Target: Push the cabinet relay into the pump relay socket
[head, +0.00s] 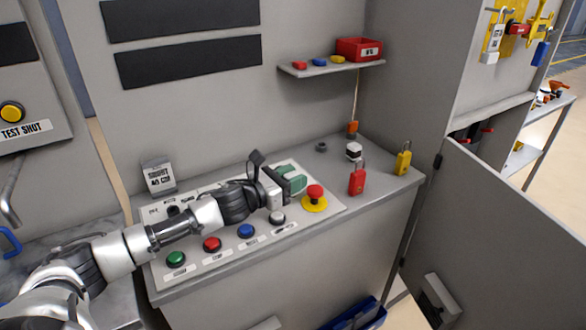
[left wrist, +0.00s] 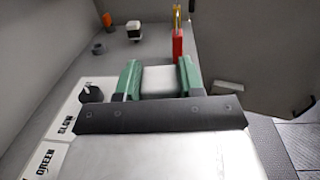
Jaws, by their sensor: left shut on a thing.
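My left gripper (head: 290,181) reaches over the right part of the control panel (head: 326,213), left of the red mushroom button. In the left wrist view its green fingers (left wrist: 159,80) are shut on a pale block (left wrist: 160,82). This block may be the relay; in the head view the gripper mostly hides it. A separate small white block with a dark part (head: 354,150) stands at the back of the console, and it also shows in the left wrist view (left wrist: 134,31). I cannot make out the pump relay socket. My right gripper is not in view.
The panel carries green (head: 176,258), red (head: 212,244) and blue (head: 246,231) buttons and a red mushroom button (head: 315,195). A red padlock (head: 357,181) and yellow padlock (head: 403,162) stand to the right. A shelf (head: 335,69) holds a red bin (head: 359,49). A cabinet door (head: 490,235) hangs open.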

